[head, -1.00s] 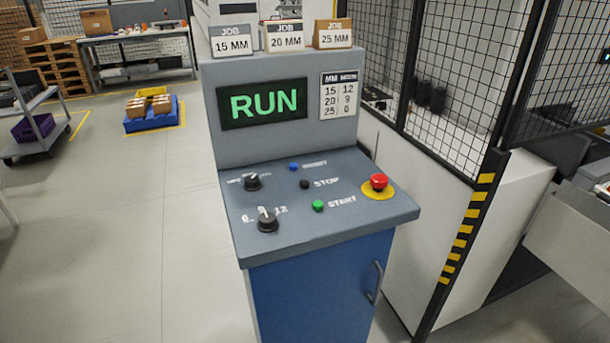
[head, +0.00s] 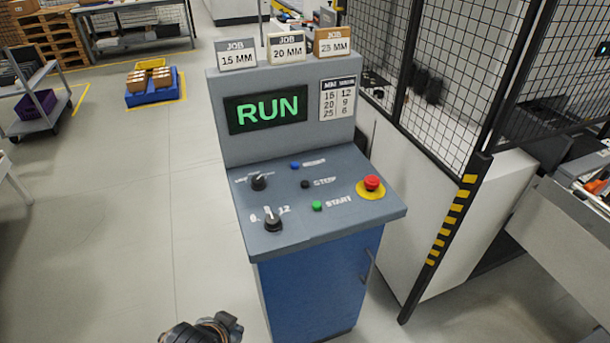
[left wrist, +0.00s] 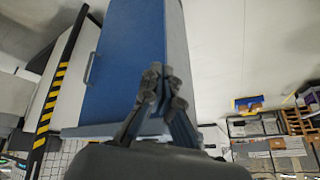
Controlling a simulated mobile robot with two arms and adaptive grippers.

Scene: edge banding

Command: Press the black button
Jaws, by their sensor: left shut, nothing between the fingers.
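The black button (head: 305,184), labelled STOP, sits on the sloped top of the control console (head: 340,222), between a blue button (head: 295,166) and a green START button (head: 317,206). The console screen (head: 265,109) reads RUN in green. My left gripper (head: 205,330) is only partly in view at the bottom edge, below and in front of the console, well apart from the button. In the left wrist view its fingers (left wrist: 161,85) are shut and empty, with the blue cabinet (left wrist: 130,55) behind them, upside down. My right gripper is not in view.
A red emergency button (head: 371,183) on a yellow base and two knobs (head: 272,221) (head: 259,181) share the panel. A striped post (head: 447,230) and mesh fence stand to the right. Open floor (head: 110,230) lies to the left.

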